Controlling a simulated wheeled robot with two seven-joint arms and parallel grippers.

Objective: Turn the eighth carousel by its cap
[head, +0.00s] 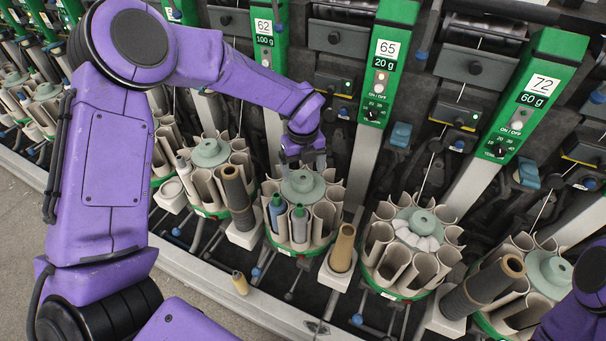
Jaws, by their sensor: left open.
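Several round carousels with beige pockets and grey-green caps stand in a row; no number on them is readable, so I cannot tell by sight which is the eighth. My left gripper (304,158) points down just above the cap (303,187) of the middle carousel (325,216). It is open, and its fingertips are close to the cap's knob; I cannot tell if they touch it. This carousel holds a blue bobbin (277,214) and a green-topped bobbin (299,224) in its front pockets. My right gripper is out of view; only part of its arm shows at the lower right.
A carousel (413,240) to the right has empty front pockets; another carousel (209,155) stands to the left. A tan cone (342,248) and dark cones (238,198) stand between them. A small yellow tube (240,283) stands near the front rail. Green panels (385,65) rise behind.

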